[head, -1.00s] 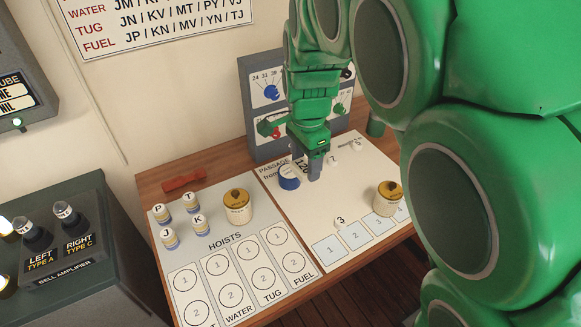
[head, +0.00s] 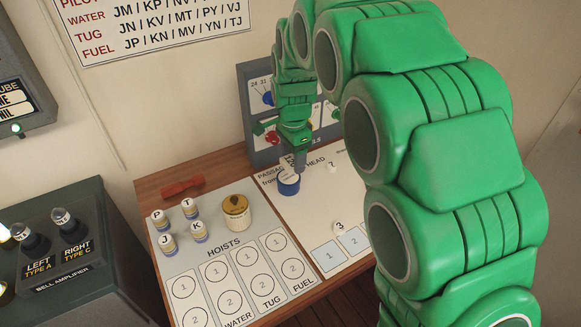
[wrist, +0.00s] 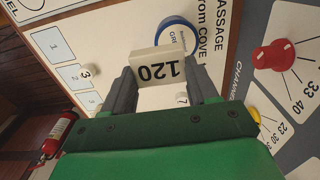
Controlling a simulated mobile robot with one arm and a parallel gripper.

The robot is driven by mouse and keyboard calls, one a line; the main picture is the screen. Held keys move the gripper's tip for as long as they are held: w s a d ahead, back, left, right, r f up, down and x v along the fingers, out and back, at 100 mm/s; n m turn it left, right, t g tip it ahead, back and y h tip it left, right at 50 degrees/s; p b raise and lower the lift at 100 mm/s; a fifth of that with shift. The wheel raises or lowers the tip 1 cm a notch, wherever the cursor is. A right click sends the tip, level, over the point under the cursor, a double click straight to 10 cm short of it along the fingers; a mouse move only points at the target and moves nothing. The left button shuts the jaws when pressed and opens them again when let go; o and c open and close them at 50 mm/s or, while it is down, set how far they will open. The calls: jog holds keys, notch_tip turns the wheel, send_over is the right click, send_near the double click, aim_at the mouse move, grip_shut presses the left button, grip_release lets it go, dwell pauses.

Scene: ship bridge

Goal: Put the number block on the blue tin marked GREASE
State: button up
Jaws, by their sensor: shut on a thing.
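My gripper (head: 297,160) is shut on a white block marked 120 (wrist: 157,71), which sits between its two fingers in the wrist view. The blue tin (head: 289,187) stands on the white board. In the wrist view its blue rim and part of its pale top label (wrist: 180,27) show just beyond the block, and the block hides part of it. In the head view the block and fingertips appear right at the tin's top edge. I cannot tell whether the block touches the tin.
A grey panel with knobs (head: 254,135) stands behind.

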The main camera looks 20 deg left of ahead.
aim_at(291, 159)
jog(key=shift+w+a+f, duration=0.35)
jog(key=shift+w+f, duration=0.3)
jog(key=shift+f, duration=0.25)
jog(key=shift+w+a+f, duration=0.3)
jog(key=shift+w+f, duration=0.3)
jog(key=shift+f, duration=1.7)
jog(key=shift+f, duration=0.1)
jog(key=o, duration=1)
jog(key=shift+r, duration=6.1)
